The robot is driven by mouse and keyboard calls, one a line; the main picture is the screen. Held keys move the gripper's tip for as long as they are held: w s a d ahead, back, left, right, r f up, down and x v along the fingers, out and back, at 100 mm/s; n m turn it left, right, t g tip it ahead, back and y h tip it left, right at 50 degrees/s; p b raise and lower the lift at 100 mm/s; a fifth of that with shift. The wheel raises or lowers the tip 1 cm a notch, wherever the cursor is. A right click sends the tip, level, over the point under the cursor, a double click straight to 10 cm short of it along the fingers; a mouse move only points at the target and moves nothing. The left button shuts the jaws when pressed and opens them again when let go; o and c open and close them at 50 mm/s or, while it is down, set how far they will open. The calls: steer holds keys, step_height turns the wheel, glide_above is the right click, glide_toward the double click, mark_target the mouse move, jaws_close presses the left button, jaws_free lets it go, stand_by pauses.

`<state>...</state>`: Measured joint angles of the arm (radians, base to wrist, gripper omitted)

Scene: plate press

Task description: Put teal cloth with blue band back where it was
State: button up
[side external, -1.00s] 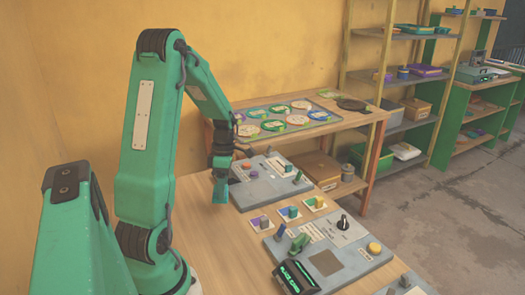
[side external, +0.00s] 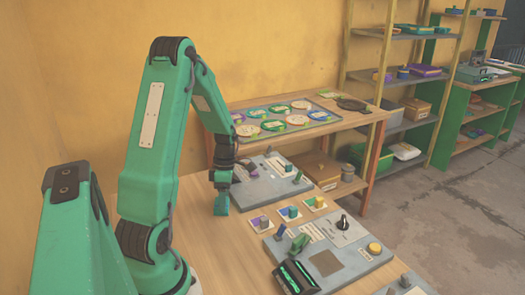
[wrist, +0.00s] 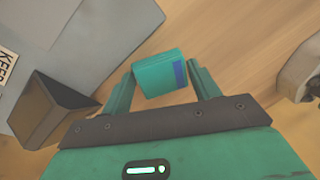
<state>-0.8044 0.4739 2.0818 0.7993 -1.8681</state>
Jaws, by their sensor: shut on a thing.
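The teal cloth with the blue band (wrist: 158,74) is a folded block between the two fingers of my gripper (wrist: 162,84) in the wrist view. Its blue band is at the right end. The fingers are shut on it. In the side external view my gripper (side external: 221,190) points down over the wooden table, left of the rear grey panel, with the teal cloth (side external: 221,207) at its tip. I cannot tell whether the cloth touches the table.
A rear grey panel (side external: 262,190) stands right of my gripper. Several cards with small blocks (side external: 290,212) and a front panel with a yellow button (side external: 374,248) lie further right. In the wrist view a dark open box (wrist: 55,108) is at left.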

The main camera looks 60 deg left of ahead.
steer(key=o, duration=1.3)
steer(key=shift+f, duration=0.1)
steer(key=v, duration=1.2)
steer(key=shift+s+a, duration=0.25)
steer(key=shift+d, duration=0.1)
